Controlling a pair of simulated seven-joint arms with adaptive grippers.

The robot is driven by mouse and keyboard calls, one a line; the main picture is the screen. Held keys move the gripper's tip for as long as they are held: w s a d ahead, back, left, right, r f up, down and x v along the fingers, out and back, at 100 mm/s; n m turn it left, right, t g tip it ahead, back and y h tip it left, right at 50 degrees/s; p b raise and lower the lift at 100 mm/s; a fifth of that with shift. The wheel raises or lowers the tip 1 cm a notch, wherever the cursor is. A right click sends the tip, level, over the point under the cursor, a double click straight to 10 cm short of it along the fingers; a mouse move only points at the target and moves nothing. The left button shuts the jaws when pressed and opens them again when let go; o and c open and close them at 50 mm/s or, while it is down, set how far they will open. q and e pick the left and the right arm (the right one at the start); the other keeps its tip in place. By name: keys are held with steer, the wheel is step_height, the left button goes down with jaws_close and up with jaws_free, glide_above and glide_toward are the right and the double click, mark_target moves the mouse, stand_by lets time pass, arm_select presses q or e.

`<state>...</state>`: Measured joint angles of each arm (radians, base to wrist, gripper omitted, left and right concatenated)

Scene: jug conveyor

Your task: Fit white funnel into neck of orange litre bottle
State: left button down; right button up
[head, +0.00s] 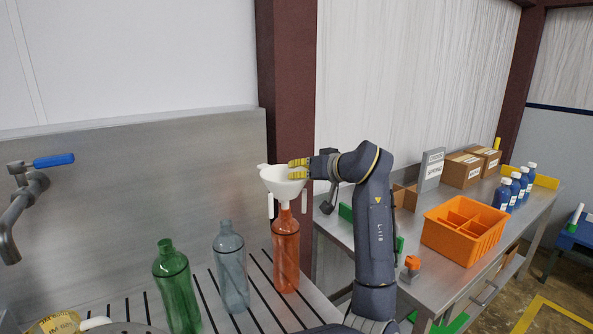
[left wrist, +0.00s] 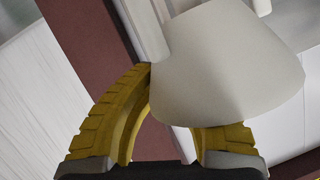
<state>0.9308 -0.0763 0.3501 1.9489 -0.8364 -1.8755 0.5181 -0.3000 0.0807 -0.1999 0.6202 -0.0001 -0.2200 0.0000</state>
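The white funnel (head: 284,187) is upright, wide mouth up, directly over the orange bottle (head: 286,255). Its narrow end meets the top of the bottle neck; I cannot tell how far inside it is. My left gripper (head: 298,169) comes from the right with its yellow fingers at the funnel's right rim. In the left wrist view the funnel (left wrist: 225,65) fills the space at the curved yellow fingers (left wrist: 175,115), which look closed on it; part of one finger is hidden behind it. The bottle stands upright on the slatted steel surface (head: 140,310). My right gripper is out of view.
A grey-blue bottle (head: 232,270) and a green bottle (head: 176,290) stand left of the orange one. White upright strips (head: 271,205) flank the funnel's underside. A tap with a blue handle (head: 54,161) juts in at far left. An orange crate (head: 465,232) sits on the right bench.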

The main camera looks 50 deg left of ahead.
arm_select(q)
steer(key=shift+f, duration=1.1)
stand_by(1.3)
steer(key=c, duration=1.5)
jaws_free()
steer(key=v, duration=1.2)
steer(key=shift+a, duration=0.1)
steer(key=x, duration=1.1)
steer(key=shift+a, duration=0.35)
